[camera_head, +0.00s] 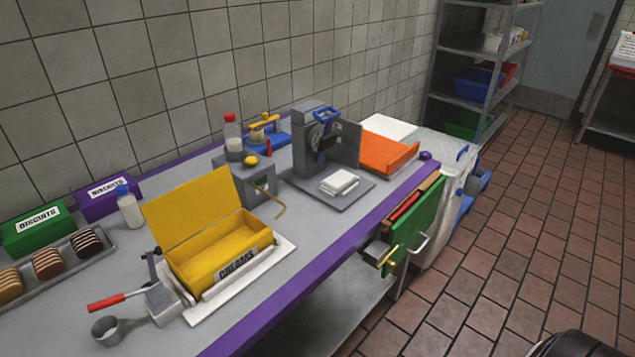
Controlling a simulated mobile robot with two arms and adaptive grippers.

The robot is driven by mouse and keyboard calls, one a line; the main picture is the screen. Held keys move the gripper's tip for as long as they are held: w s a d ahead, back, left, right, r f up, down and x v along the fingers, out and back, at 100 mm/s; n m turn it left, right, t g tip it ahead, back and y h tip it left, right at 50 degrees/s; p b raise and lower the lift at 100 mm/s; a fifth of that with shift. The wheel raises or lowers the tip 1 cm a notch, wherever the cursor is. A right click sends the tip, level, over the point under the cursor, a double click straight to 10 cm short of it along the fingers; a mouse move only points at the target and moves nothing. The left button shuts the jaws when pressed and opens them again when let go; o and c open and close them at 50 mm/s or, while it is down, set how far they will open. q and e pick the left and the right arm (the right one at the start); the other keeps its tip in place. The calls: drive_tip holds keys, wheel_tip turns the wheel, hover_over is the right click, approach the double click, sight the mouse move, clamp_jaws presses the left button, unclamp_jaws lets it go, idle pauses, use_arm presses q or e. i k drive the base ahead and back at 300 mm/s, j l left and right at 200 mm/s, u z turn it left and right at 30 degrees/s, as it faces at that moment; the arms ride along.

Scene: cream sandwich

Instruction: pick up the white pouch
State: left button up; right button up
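A small white, soft-looking pouch (340,184) lies flat on the grey base plate (322,198) of an upright grey machine (316,145). It looks layered, and I cannot tell whether it is one piece or a small stack. Its upper side is uncovered. The machine's dark round part and blue handle (326,116) are just above and behind it.
A yellow open-lidded "CREAMS" box (215,262) stands at front left. An orange tray (388,154) and a white slab (389,128) lie behind the machine. A green panel (417,228) hangs at the purple table edge (330,252). Tiled floor is open at right.

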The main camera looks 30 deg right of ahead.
sight(340, 181)
drive_tip(key=l+u, duration=0.4)
drive_tip(key=l, duration=0.15)
drive_tip(key=k+l+u, duration=0.1)
drive_tip(key=l+u, duration=0.35)
